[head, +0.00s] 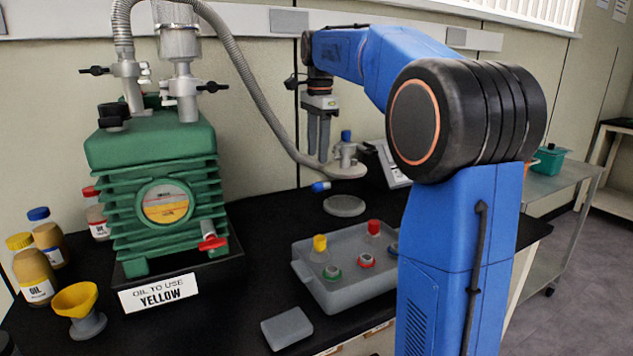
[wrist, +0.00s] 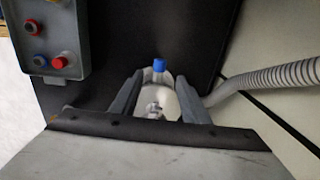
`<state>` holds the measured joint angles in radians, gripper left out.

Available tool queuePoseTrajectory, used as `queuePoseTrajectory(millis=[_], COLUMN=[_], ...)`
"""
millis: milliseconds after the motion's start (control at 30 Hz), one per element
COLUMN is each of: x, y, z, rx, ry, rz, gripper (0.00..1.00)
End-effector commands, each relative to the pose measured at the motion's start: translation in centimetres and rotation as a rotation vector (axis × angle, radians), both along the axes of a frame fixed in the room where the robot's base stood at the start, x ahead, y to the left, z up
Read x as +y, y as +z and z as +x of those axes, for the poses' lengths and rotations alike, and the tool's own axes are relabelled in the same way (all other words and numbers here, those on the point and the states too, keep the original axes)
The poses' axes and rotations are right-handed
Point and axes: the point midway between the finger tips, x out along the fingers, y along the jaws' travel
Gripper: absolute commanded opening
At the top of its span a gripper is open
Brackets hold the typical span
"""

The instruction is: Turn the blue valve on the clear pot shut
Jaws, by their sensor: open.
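The clear pot is hard to see. Its grey-white lid (head: 343,170) shows above a round grey base (head: 344,205) on the black bench. A blue-capped metal fitting (head: 346,136) stands upright on the lid. Another small blue part with a pale end (head: 320,186) sticks out at the pot's left. My gripper (head: 318,156) points down at the lid's left, open and empty. In the wrist view the fingers (wrist: 158,98) stand either side of the whitish lid (wrist: 165,100). A blue part (wrist: 159,65) shows just beyond them; I cannot tell which of the two it is.
A ribbed hose (head: 248,92) runs from the green pump (head: 150,155) to the lid. A grey tray (head: 345,290) with coloured caps sits in front. Several bottles and a yellow funnel (head: 76,300) stand left. Bare bench lies between pump and tray.

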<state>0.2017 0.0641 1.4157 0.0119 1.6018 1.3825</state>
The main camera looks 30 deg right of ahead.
Motion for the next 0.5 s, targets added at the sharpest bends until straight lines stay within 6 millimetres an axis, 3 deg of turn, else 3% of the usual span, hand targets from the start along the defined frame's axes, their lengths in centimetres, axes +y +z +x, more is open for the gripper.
queuePoseTrajectory(millis=[300,500], x=[0.0,0.0], y=[-5.7,-8.4], z=[0.3,0.5], rx=[0.002,0.001], ry=[0.0,0.0], rz=[0.0,0.0], gripper=[0.42,0.42])
